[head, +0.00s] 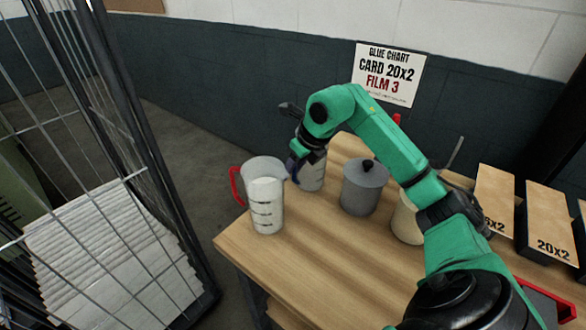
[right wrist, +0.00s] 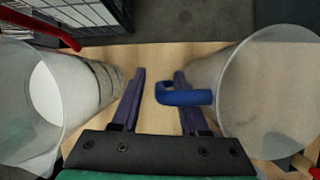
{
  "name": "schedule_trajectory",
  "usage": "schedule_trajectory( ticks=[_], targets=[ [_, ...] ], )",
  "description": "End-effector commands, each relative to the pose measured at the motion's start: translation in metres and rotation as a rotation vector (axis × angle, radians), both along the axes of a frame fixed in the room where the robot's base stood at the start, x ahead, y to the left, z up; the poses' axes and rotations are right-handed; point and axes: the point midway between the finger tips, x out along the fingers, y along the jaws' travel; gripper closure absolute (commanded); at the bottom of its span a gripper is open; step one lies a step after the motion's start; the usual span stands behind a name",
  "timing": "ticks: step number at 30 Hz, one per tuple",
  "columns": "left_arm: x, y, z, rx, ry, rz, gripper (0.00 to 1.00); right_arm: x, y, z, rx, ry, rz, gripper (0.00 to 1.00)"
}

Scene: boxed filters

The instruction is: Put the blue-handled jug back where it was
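The blue-handled jug (head: 313,174) is a clear jug standing on the wooden table, partly hidden behind my right gripper (head: 296,164). In the right wrist view its clear body (right wrist: 275,95) is at the right. Its blue handle (right wrist: 187,97) points left, over the right finger and into the gap between the fingers. My right gripper (right wrist: 158,105) is open there, with a clear gap to the left finger. A red-handled jug (head: 266,205) with white contents stands close on the other side, near the table's left edge; it also shows in the right wrist view (right wrist: 85,95). My left gripper is out of view.
A grey lidded pot (head: 362,190) and a cream container (head: 405,222), partly behind my arm, stand right of the jugs. Boxes marked 20x2 (head: 548,225) are at the right. A wire cage (head: 150,165) with stacked white sheets stands left. A sign (head: 388,74) hangs on the wall.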

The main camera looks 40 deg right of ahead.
Motion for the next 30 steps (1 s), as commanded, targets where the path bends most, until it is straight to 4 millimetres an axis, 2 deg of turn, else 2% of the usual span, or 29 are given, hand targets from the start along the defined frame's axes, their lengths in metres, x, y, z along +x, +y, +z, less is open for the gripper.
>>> schedule_trajectory(
  ticks=[5,12,16,20,30],
  targets=[
    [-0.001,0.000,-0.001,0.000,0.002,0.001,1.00,-0.006,-0.002,0.019,-0.003,-0.005,0.000,0.56],
    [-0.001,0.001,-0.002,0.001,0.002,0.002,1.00,-0.033,-0.008,0.080,-0.003,-0.007,-0.001,0.56],
    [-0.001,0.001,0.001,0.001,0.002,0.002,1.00,-0.044,-0.010,0.103,-0.001,-0.003,-0.001,0.56],
    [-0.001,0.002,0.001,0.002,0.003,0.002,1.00,-0.049,-0.011,0.111,-0.001,-0.001,0.000,0.56],
    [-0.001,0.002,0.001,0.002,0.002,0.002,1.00,-0.049,-0.011,0.111,0.000,0.000,0.000,0.56]
  ],
)
